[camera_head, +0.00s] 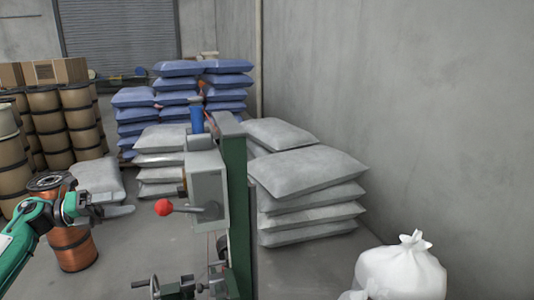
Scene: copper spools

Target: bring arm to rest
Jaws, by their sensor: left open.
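My left arm comes in from the left, and its gripper (118,206) is open with nothing between the fingers. It is in front of the copper spools and left of the grey-green machine (236,190). One copper spool (72,250) stands upright on the floor behind and below my left gripper. Another copper spool (48,184) shows just above it, partly hidden by my arm; I cannot tell whether the two touch. My right gripper is not in view.
The machine has a red-knobbed lever (163,207) and a crank wheel (141,284). Grey sacks (310,190) and blue sacks (175,85) are stacked behind it. Brown drums (80,120) stand at the left. A white bag (400,272) is at the lower right.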

